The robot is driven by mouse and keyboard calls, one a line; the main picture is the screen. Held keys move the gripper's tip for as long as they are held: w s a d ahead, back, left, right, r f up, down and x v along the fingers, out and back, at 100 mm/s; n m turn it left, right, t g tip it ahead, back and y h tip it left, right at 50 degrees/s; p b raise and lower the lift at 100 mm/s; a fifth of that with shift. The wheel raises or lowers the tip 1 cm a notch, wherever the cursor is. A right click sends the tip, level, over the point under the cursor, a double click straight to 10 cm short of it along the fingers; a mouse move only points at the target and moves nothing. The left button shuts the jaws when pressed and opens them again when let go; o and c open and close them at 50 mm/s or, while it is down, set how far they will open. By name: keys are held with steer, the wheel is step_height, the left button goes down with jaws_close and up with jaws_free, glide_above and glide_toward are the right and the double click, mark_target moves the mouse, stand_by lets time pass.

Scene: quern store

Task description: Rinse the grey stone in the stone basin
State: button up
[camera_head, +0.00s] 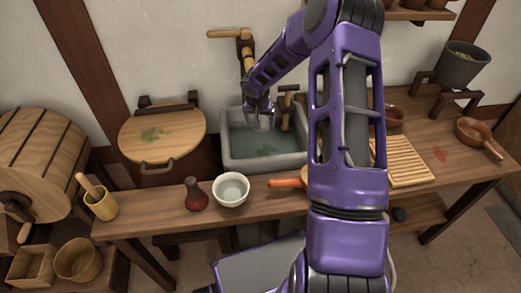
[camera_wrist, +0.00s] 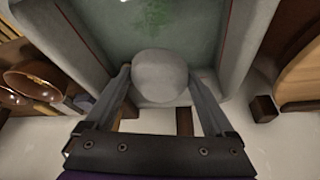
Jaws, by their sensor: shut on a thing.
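The grey stone (camera_wrist: 159,76) is round and pale, and sits between the two fingers of my gripper (camera_wrist: 160,84) in the wrist view. My gripper is shut on it. In the head view my gripper (camera_head: 262,112) is over the back part of the stone basin (camera_head: 262,163), and the stone (camera_head: 263,122) shows small below it. The basin is a grey rectangular trough with greenish water and a darker green patch inside. I cannot tell whether the stone touches the water. The wooden tap (camera_head: 246,50) rises behind the basin.
A white bowl (camera_head: 231,189) and a dark red flask (camera_head: 194,194) stand on the bench in front of the basin. A lidded wooden tub (camera_head: 160,138) is to its left. A slatted wooden rack (camera_head: 402,162) and a brown pan (camera_head: 480,138) lie to the right.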

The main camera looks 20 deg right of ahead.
steer(key=shift+r, duration=0.1)
steer(key=shift+r, duration=1.95)
